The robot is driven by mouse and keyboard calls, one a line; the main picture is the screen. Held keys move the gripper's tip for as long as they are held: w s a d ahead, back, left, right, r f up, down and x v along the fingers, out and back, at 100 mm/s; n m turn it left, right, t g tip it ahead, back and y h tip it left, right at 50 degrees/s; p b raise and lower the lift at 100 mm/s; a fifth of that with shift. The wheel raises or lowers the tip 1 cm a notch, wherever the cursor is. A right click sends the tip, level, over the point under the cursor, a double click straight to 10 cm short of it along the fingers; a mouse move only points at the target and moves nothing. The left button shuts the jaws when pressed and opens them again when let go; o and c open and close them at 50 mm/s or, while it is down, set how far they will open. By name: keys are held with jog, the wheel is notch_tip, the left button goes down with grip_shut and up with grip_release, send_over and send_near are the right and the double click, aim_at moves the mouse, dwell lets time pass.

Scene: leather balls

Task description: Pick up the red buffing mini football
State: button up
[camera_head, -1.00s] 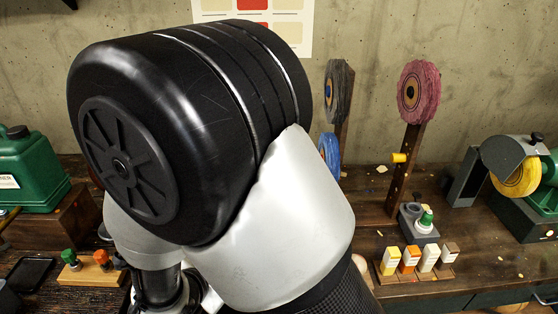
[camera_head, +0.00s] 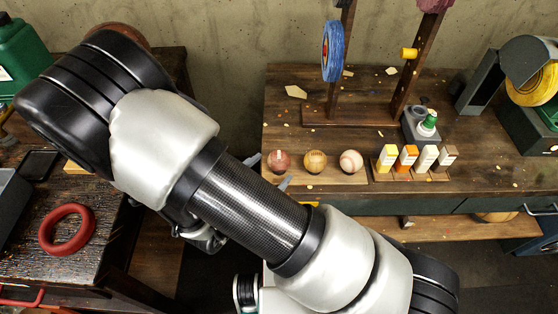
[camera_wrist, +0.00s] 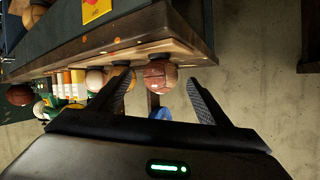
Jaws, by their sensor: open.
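The red mini football (camera_head: 279,161) is a small reddish-brown ball at the left end of a row of balls on a low wooden strip, near the workbench's front left corner. In the wrist view the red ball (camera_wrist: 157,76) shows between my fingers, with pale lacing lines on it. My gripper (camera_head: 268,172) is open, one fingertip to each side of the ball in the picture; in the wrist view my gripper (camera_wrist: 160,84) holds nothing. Whether a finger touches the ball, I cannot tell. My arm hides most of the gripper in the head view.
A tan ball (camera_head: 315,161) sits close to the right of the red one, then a white baseball (camera_head: 351,162). Several small boxes (camera_head: 408,157) stand further right. A left bench (camera_head: 75,190) carries a red ring (camera_head: 67,230). A floor gap separates the benches.

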aim_at(279, 160)
jog(key=shift+r+x, duration=0.1)
jog(key=shift+x, duration=1.4)
jog(key=shift+r+x, duration=0.15)
jog(key=shift+x, duration=1.35)
jog(key=c, duration=1)
jog(key=shift+r, duration=0.15)
notch_tip(279, 160, up, 10)
jog(key=shift+f+p, duration=0.1)
jog(key=shift+p, duration=0.65)
